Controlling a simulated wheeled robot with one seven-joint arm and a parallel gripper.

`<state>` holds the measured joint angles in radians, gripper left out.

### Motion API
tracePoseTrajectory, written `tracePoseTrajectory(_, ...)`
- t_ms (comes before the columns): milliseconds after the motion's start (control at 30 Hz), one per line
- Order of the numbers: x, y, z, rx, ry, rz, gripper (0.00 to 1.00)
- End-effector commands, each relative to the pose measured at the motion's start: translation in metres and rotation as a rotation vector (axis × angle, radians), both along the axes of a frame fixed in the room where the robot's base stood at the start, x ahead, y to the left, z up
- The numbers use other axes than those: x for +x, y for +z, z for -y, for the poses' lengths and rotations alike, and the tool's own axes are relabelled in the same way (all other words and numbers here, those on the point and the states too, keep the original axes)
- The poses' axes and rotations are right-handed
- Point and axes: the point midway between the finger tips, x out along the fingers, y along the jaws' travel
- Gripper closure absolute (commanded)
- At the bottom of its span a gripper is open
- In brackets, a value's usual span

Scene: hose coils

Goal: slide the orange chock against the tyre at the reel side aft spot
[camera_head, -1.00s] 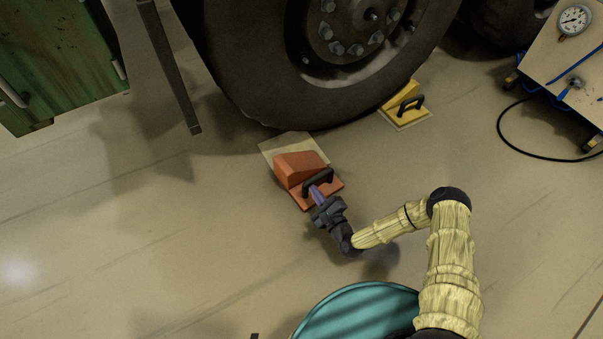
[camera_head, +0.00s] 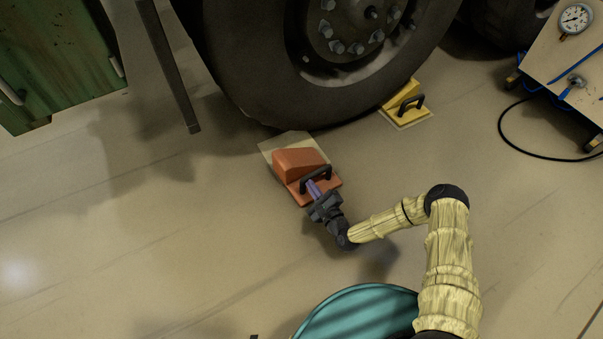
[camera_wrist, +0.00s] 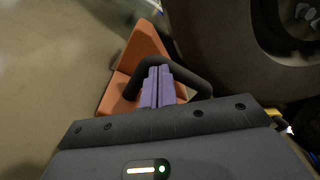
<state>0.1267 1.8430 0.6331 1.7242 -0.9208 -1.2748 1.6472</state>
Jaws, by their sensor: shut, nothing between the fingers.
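The orange chock (camera_head: 299,163) lies on the floor below the big tyre (camera_head: 290,103), its wedge toward the tyre. It covers part of a pale marked patch (camera_head: 284,142), and a strip of the patch shows between chock and tyre. My gripper (camera_head: 313,187) is shut with nothing between its purple fingers, which are at the chock's black handle (camera_head: 317,178). In the wrist view the fingers (camera_wrist: 158,85) are together in front of the handle (camera_wrist: 190,75), with the orange chock (camera_wrist: 145,47) beyond. Whether the fingers touch the chock is hard to tell.
A yellow chock (camera_head: 404,100) stands on another pale patch by the tyre's right side. A cart (camera_head: 560,65) with a gauge and a black hose on the floor is at the right. A green cabinet (camera_head: 60,60) is at upper left. The floor at left is clear.

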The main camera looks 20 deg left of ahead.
Motion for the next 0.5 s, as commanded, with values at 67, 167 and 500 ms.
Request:
tracePoseTrajectory(67, 0.0019, -0.0002, -0.0015, 0.001, -0.001, 0.002, 1.0)
tracePoseTrajectory(167, 0.0035, -0.0001, -0.0035, 0.001, -0.001, 0.002, 1.0)
tracePoseTrajectory(500, 0.009, -0.0003, -0.0097, 0.0, -0.001, 0.002, 1.0)
